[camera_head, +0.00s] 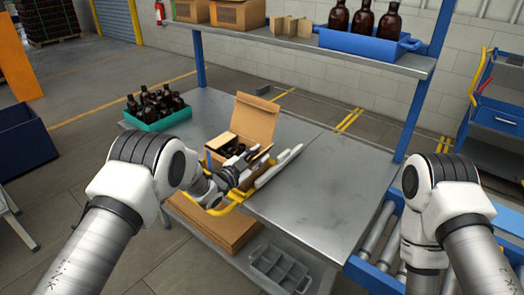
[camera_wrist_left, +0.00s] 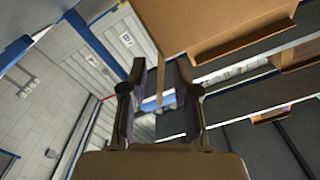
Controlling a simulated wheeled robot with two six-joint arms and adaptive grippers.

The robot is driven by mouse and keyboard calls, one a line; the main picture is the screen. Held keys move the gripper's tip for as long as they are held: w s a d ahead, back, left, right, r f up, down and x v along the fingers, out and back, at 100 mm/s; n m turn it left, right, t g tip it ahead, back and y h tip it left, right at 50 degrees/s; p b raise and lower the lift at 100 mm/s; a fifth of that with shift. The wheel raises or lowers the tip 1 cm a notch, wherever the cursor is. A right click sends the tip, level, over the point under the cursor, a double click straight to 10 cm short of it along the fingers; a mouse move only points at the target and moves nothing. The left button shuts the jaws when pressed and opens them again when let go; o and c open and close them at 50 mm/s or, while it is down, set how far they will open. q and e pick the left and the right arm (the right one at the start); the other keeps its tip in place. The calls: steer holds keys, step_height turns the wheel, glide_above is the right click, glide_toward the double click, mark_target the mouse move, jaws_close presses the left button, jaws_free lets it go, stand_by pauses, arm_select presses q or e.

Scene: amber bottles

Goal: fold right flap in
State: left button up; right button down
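An open cardboard box (camera_head: 212,158) stands on the grey metal table, with a tall back flap (camera_head: 257,118) raised upright. A lighter flap or panel (camera_head: 221,141) shows at its left side. My left gripper (camera_head: 240,172) is at the box's near right side and hides part of it. In the left wrist view its two fingers (camera_wrist_left: 160,75) are apart. A thin cardboard edge (camera_wrist_left: 161,85) shows between them, and a broad cardboard panel (camera_wrist_left: 210,20) lies beyond; I cannot tell whether they touch. My right gripper is out of view; only its arm shows.
A green crate of amber bottles (camera_head: 160,118) stands at the table's left end. A yellow-edged fixture (camera_head: 232,203) is beside the box. The table's right part (camera_head: 325,185) is clear. A shelf (camera_head: 320,43) with a blue bottle tray (camera_head: 365,43) spans above the back.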

arm_select(q)
steer(key=shift+x, duration=1.2)
jaws_close()
steer(key=shift+a, duration=0.1)
